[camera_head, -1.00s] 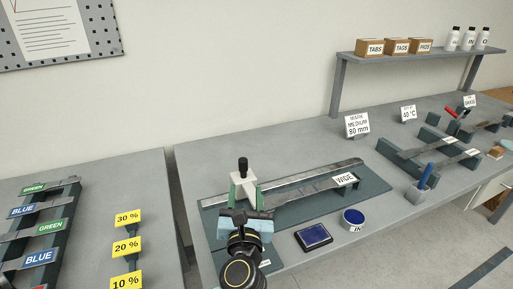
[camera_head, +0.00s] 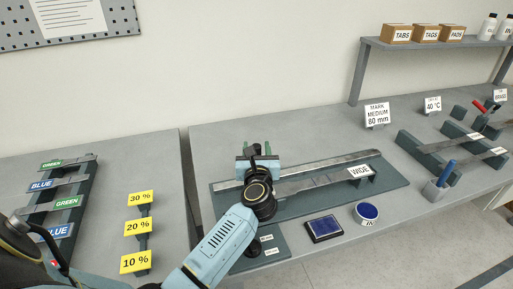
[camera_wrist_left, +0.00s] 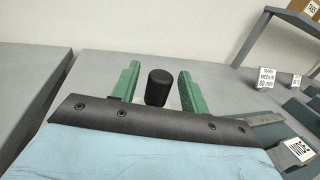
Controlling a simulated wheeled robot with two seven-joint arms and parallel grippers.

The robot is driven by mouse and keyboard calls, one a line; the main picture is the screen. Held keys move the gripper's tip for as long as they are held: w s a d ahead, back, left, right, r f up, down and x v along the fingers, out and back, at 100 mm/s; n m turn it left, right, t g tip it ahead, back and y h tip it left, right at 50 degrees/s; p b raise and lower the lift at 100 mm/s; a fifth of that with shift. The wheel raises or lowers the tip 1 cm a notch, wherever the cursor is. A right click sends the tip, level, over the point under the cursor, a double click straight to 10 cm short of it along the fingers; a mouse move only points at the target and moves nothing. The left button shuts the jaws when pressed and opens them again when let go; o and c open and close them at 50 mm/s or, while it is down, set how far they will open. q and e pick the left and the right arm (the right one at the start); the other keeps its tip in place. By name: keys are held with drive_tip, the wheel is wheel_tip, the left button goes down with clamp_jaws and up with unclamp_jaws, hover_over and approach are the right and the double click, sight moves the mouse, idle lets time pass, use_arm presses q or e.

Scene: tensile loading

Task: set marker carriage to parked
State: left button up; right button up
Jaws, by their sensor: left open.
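The marker carriage shows only as its black knob (camera_head: 256,149); its white body is hidden behind my left gripper in the head view. The knob also shows in the left wrist view (camera_wrist_left: 159,87), upright. My left gripper (camera_head: 257,147) is open, with one green finger on each side of the knob. In the wrist view its fingers (camera_wrist_left: 158,80) stand apart, with a visible gap on both sides of the knob. The carriage's rail (camera_head: 318,168) runs to the right on a dark base plate (camera_head: 395,183). My right gripper is out of view.
A sign reading MARK MEDIUM 80 mm (camera_head: 377,115) stands behind.

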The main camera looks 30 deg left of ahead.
use_arm(q)
drive_tip(key=shift+w+a, duration=0.15)
drive_tip(key=shift+w, duration=0.05)
clamp_jaws()
idle(0.3)
